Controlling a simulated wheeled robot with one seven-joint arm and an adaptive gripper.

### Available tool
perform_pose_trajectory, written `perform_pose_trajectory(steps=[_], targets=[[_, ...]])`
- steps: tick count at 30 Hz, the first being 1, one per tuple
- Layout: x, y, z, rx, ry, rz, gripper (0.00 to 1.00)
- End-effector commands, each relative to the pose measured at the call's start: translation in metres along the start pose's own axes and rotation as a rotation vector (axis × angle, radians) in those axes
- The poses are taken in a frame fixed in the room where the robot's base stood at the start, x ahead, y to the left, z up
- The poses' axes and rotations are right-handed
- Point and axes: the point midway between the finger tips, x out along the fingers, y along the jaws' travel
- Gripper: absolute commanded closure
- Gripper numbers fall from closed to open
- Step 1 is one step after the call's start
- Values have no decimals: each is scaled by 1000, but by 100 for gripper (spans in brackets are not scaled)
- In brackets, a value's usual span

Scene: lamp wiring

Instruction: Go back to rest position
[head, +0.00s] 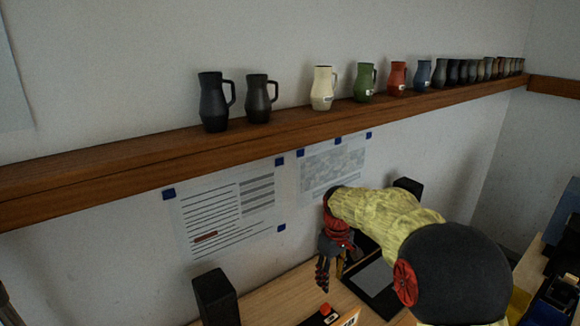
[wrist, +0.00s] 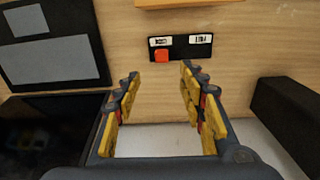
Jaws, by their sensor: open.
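My gripper (head: 324,278) hangs from my yellow-sleeved arm over the wooden desk in the head view. In the wrist view my gripper (wrist: 158,76) is open, with its yellow-padded fingers apart and nothing between them. A small black panel (wrist: 180,47) with a red button (wrist: 162,56) and two white labels lies on the desk just beyond the fingertips. The red button (head: 324,309) also shows near the bottom of the head view, below the gripper. The fingers look apart from the panel. No lamp or wire can be made out.
A wooden shelf (head: 140,158) carrying several mugs runs along the wall above the desk. A black upright box (head: 215,298) stands left of my gripper, another (head: 408,186) behind my arm. A dark board with grey sheets (wrist: 60,55) lies at the wrist view's left.

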Motion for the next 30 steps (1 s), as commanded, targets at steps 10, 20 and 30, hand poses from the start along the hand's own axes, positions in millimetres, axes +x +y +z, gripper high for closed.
perform_pose_trajectory(steps=[10, 20, 30], targets=[[-66, -39, 94, 178, 141, 65, 59], [-78, -91, 202, 359, 289, 110, 59], [-40, -139, 292, 516, 424, 131, 59]])
